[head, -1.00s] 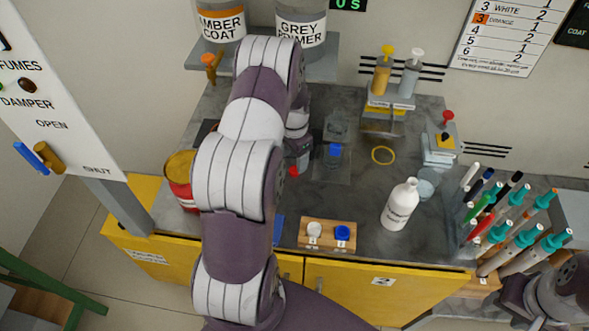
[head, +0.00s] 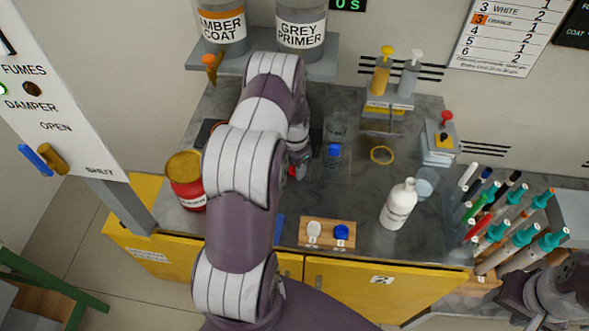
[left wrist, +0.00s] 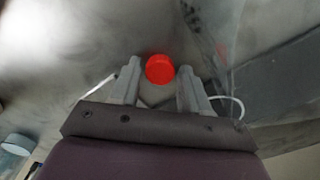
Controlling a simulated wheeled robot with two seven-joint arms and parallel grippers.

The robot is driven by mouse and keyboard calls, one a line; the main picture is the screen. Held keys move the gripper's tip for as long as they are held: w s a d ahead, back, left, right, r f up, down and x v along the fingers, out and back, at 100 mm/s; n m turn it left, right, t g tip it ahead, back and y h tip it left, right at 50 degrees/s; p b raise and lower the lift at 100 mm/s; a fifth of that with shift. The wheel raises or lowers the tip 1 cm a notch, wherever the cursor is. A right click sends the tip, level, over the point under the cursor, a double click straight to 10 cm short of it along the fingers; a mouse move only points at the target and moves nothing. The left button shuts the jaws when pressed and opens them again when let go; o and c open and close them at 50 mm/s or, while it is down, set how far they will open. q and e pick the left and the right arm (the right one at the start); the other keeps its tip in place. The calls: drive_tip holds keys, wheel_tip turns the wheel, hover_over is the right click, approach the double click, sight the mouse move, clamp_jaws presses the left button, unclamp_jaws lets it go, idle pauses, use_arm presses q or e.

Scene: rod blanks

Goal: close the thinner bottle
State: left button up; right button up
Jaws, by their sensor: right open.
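A white bottle (head: 398,207) with a label stands upright at the right of the bench; its label is too small to read, and I cannot tell whether its narrow top is open. A small red cap (left wrist: 160,68) lies on the grey bench; it also shows beside my left gripper in the head view (head: 292,170). My left gripper (head: 301,166) is low over the bench, largely hidden by my arm. In the left wrist view its fingers are apart on either side of the cap, with narrow gaps. My right gripper (head: 515,296) is at the lower right, partly cut off.
A wooden block (head: 327,244) holds a white and a blue cap. A blue-capped clear jar (head: 334,151), yellow ring (head: 382,155), clear cup (head: 426,183) and red can (head: 186,185) stand around. The bench middle is mostly clear.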

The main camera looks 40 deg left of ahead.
sight(294, 169)
use_arm(q)
drive_tip(key=c, duration=0.6)
drive_tip(key=shift+r, duration=0.15)
wheel_tip(294, 169, up, 10)
drive_tip(key=shift+f+b, duration=0.1)
drive_tip(key=shift+b, duration=0.55)
